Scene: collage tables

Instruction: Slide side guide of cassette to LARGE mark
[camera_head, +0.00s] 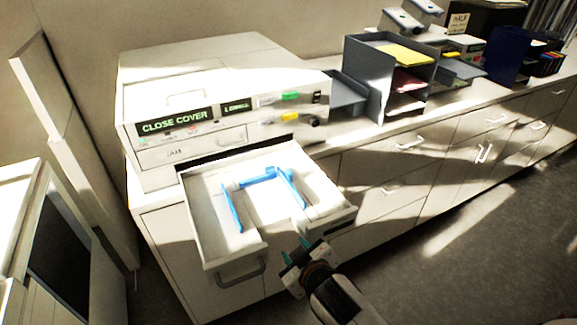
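The white cassette (207,190) is pulled out of the front of the printer (225,95) like a drawer. Inside it stand blue guides: a left side guide (232,208), a right side guide (291,189) and a blue piece (257,177) at the back between them. The side guides stand apart from each other. I cannot make out a LARGE mark on the cassette floor. My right gripper (296,251) is just outside the cassette's front right corner, with teal fingertips spread apart and nothing between them. It is not touching the guides. My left gripper is not in view.
The printer's display reads CLOSE COVER (172,122). The cassette has a front handle (241,272) and raised walls. A grey paper sorter (362,75) stands on the counter (440,103) to the right. A white cabinet-like unit (40,245) is at the left. Floor at the right is clear.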

